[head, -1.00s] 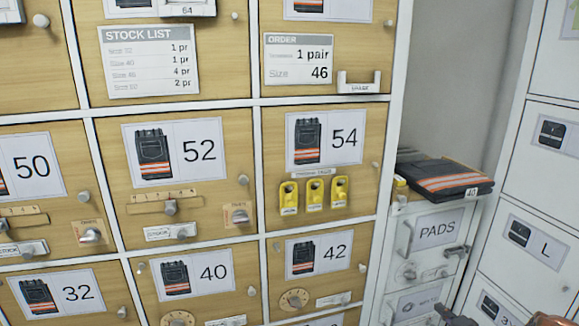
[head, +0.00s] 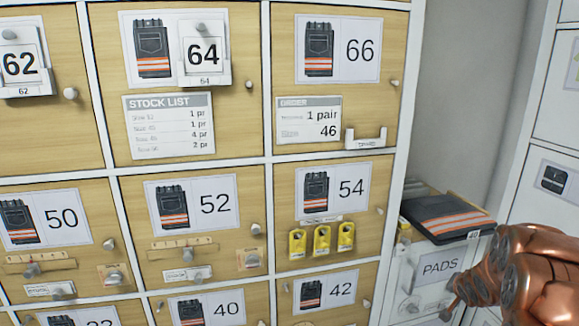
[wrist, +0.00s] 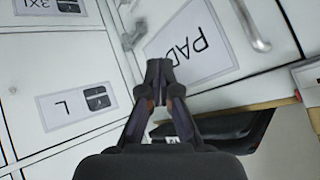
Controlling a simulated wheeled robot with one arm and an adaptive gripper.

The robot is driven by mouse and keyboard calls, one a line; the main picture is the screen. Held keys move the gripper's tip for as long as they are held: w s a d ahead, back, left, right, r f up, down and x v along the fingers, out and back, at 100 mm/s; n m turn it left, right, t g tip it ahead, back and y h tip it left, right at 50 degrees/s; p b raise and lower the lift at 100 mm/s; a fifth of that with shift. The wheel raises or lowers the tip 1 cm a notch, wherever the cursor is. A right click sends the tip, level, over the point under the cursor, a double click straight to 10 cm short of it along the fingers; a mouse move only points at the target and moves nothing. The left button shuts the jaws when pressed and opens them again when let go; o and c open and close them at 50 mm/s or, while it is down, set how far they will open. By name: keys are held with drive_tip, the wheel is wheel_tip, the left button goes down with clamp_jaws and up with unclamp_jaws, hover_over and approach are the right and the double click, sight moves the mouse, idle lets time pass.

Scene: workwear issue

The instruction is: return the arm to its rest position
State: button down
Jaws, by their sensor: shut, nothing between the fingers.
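My gripper (wrist: 158,72) shows in the wrist view with its two fingertips together and nothing between them. It is in front of the white cabinet with the PADS label (wrist: 190,42). In the head view a copper-coloured part of my arm (head: 530,275) fills the lower right corner, and the fingers cannot be made out there.
Folded dark trousers with orange stripes (head: 445,217) lie on the PADS cabinet (head: 398,275), close to my arm. A wooden locker wall with numbered doors (head: 235,100) and yellow tags (head: 322,240) stands left. White lockers (head: 555,130) stand right.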

drive_tip(key=s+a+r+n+g+p, duration=0.2)
drive_tip(key=s+a+r+p, duration=0.2)
drive_tip(key=s+a+r, duration=0.35)
drive_tip(key=s+a+r+n+g+p, duration=0.1)
drive_tip(key=s+a+r+g+p, duration=0.3)
drive_tip(key=s+r, duration=0.55)
drive_tip(key=s+a+r+n+g+y+p, duration=0.1)
drive_tip(key=s+a+r+n+p, duration=0.1)
drive_tip(key=s+a, duration=0.4)
drive_tip(key=s+a+r+n+g+y+p, duration=0.1)
drive_tip(key=s+a+r+p, duration=0.3)
drive_tip(key=s, duration=1)
drive_tip(key=s+a+r+n+g+y+p, duration=0.1)
drive_tip(key=s+a+r+n+g+p, duration=0.1)
drive_tip(key=s+a+r, duration=0.5)
drive_tip(key=s+a+n+p, duration=0.1)
drive_tip(key=s+a, duration=0.1)
drive_tip(key=s, duration=0.1)
drive_tip(key=shift+r+g, duration=0.15)
drive_tip(key=shift+g, duration=0.25)
drive_tip(key=shift+s, duration=0.15)
